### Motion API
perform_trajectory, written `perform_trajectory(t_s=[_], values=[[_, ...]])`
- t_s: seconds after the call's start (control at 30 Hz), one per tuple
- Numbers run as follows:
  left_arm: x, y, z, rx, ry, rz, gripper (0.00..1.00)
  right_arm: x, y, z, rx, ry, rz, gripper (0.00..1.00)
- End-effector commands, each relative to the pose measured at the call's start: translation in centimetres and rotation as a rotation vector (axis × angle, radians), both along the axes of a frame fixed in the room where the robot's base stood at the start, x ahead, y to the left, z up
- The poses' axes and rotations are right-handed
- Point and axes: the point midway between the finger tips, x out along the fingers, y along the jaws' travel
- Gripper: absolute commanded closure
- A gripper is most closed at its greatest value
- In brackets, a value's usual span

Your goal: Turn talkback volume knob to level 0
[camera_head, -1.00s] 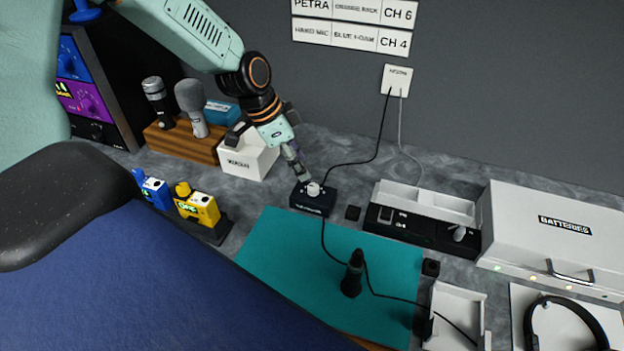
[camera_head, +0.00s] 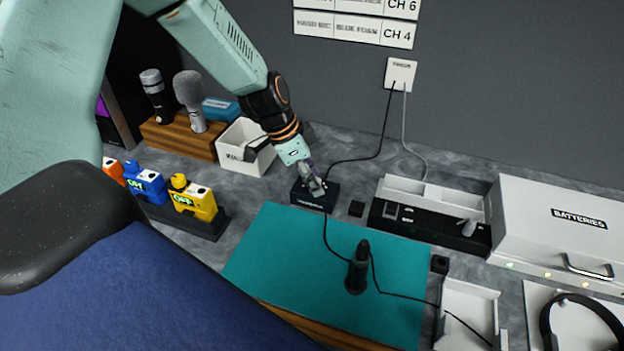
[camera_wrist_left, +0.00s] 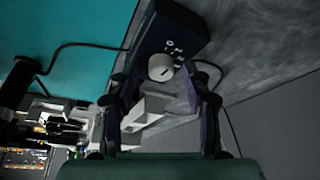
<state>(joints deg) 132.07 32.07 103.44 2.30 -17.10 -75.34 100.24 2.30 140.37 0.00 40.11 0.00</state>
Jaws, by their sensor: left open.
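The talkback box (camera_head: 318,204) is a small dark box on the grey counter, just beyond the teal mat. Its volume knob is hidden by my gripper in the head view. In the left wrist view the white round knob (camera_wrist_left: 161,67) sits on top of the dark box (camera_wrist_left: 180,30), with small white marks beside it. My left gripper (camera_head: 315,187) is over the box; in the wrist view its two fingers (camera_wrist_left: 160,92) are apart, one on each side of the knob's line. I cannot tell whether they touch it. My right gripper is not in view.
The teal mat (camera_head: 290,262) holds a black upright microphone-like object (camera_head: 358,268) with a cable. A white bin (camera_head: 240,150) stands left of my gripper. A black-and-white charger unit (camera_head: 430,222) and a batteries case (camera_head: 550,235) stand to the right.

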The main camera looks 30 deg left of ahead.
Motion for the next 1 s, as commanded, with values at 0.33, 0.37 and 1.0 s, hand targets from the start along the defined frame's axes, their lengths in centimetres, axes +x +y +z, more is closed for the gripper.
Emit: perform_trajectory(t_s=[0.33, 0.37, 1.0], values=[[0.0, -0.01, 0.03, 0.0, 0.0, 0.0, 0.61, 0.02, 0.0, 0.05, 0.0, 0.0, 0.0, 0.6], [-0.01, -0.01, 0.02, 0.0, 0.0, 0.0, 0.63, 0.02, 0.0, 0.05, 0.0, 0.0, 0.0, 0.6], [-0.1, -0.05, 0.0, 0.0, 0.003, 0.014, 1.0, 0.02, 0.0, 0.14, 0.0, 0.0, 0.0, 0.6]])
